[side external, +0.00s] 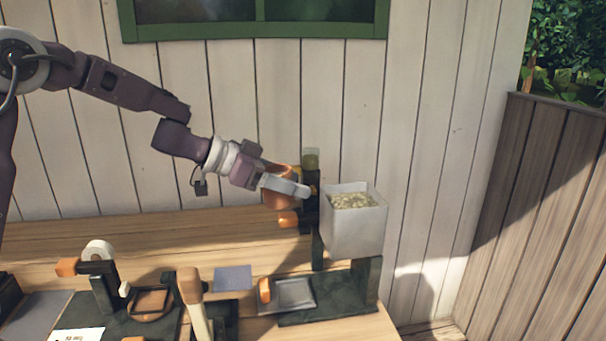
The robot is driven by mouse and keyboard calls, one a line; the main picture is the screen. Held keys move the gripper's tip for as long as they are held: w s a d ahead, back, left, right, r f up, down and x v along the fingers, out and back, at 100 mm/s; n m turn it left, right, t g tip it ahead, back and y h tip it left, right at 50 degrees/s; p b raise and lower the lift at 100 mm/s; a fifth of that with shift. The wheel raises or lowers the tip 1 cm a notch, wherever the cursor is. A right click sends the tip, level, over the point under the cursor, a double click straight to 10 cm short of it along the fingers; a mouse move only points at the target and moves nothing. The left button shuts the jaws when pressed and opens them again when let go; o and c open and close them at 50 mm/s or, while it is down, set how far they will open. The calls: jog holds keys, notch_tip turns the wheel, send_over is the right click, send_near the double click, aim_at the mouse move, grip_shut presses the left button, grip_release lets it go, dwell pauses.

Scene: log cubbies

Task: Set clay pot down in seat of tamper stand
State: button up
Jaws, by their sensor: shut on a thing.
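The clay pot (279,170), orange-brown, is held up in the air left of the white hopper. My gripper (290,187) is shut on it, and a pale finger crosses in front of it and hides its middle. The pot is above the wooden bench, and I cannot tell its exact tilt. A black stand (103,285) with an orange handle and a white round part is at the lower left, apart from the pot. It looks like the tamper stand.
The white hopper (353,232) of pale grains stands on a dark base with a grey tray (293,292). A wooden-handled tool (190,290) stands upright at the front. The bench (180,240) is clear toward the wall.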

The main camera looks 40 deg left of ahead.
jog(key=s+a+f+m+g, duration=0.2)
jog(key=s+a+f, duration=0.1)
jog(key=s+f, duration=0.4)
jog(key=s+a+f+m+g+h, duration=0.1)
jog(key=s+a+f+m, duration=0.1)
jog(key=s+a+f, duration=0.2)
jog(key=s+f, duration=0.3)
jog(key=f, duration=0.3)
jog(key=shift+a+f+g+h, duration=0.25)
jog(key=shift+g+h, duration=0.05)
jog(key=shift+g, duration=0.1)
jog(key=shift+f, duration=2.85)
jog(key=shift+f, duration=1.05)
jog(key=o, duration=1.9)
